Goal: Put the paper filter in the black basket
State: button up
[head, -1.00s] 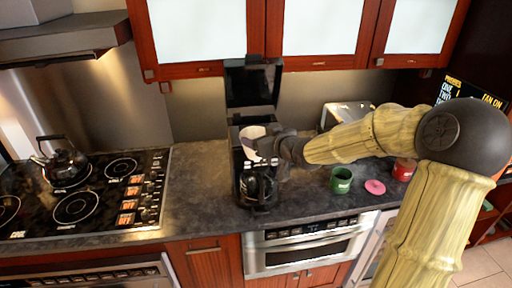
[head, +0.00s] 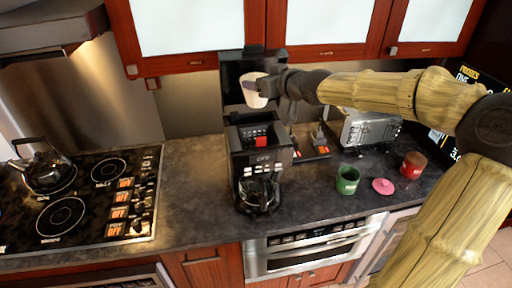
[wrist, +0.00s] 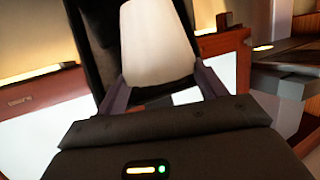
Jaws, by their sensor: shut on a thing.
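My gripper (head: 262,87) is shut on the white paper filter (head: 255,98), a pale cup-like shape. In the wrist view the filter (wrist: 158,45) stands between the two fingers (wrist: 160,85). The gripper holds it in the air above the coffee maker (head: 258,165), in front of its raised black lid (head: 233,78). The top of the coffee maker is open and dark, with a small red part at its front. I cannot clearly tell the black basket apart from the dark body. A glass carafe (head: 259,192) sits in the lower part.
A green mug (head: 347,180), a pink disc (head: 383,186) and a red mug (head: 413,165) stand on the counter to the right. A toaster (head: 368,128) is behind them. The stove with a kettle (head: 42,170) is at left. Cabinets hang above. Counter left of the coffee maker is clear.

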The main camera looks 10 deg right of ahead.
jog(key=shift+s, duration=0.2)
notch_tip(320, 180, down, 13)
jog(key=b, duration=0.2)
jog(key=shift+r, duration=0.1)
jog(key=shift+w+f, duration=0.1)
jog(key=shift+f, duration=2.3)
jog(key=o, duration=0.9)
jog(key=shift+f, duration=0.1)
jog(key=shift+o, duration=0.2)
